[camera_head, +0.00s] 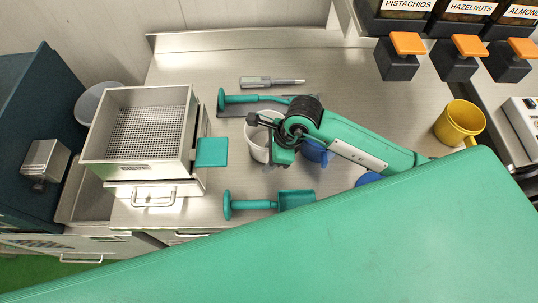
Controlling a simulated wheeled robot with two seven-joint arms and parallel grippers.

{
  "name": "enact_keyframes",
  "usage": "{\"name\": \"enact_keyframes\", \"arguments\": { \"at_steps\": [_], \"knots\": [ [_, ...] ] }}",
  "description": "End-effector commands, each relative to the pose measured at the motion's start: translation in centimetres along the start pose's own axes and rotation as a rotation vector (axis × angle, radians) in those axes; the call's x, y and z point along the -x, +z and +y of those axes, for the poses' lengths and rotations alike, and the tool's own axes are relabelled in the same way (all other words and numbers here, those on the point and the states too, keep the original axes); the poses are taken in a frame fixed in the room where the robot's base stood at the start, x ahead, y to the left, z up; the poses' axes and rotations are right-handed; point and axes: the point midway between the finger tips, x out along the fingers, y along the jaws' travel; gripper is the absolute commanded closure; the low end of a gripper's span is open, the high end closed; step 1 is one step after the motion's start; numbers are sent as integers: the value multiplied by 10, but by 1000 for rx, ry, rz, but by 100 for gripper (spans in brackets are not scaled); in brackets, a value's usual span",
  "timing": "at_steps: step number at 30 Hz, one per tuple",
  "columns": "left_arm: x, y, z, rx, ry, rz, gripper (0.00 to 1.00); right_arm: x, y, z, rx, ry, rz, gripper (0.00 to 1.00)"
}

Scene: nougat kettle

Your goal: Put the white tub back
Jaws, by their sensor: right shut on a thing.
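The white tub (256,142) is on or just above the steel worktop (200,75), left of my right arm's end. My right gripper (272,130) is at the tub's right upper side and shut on it, hiding part of its rim. I cannot tell whether the tub's base touches the worktop. My left gripper is not in view.
A teal scoop (238,99) lies behind the tub and another (296,199) in front. Blue items (318,153) sit under my arm. A perforated steel basket (140,125) stands left, a yellow mug (460,122) right. Orange-tipped dispensers (408,43) hang at back right.

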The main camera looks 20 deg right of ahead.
Motion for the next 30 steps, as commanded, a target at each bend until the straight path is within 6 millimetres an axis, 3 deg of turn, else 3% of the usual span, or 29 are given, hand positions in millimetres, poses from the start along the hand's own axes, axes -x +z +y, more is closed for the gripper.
{"name": "enact_keyframes", "arguments": {
  "at_steps": [12, 13, 16, 26, 30],
  "knots": [
    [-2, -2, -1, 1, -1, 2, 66, -11, -5, 0, 2, -2, 0, 83],
    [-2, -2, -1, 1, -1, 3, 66, -11, -5, 0, 1, -2, 0, 56],
    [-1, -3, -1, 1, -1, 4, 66, -10, -4, 0, 1, -1, 0, 36],
    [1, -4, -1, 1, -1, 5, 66, -8, -4, 0, 1, -1, 0, 36],
    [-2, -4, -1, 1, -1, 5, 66, 3, -4, -1, 3, -4, 0, 36]
  ]
}}
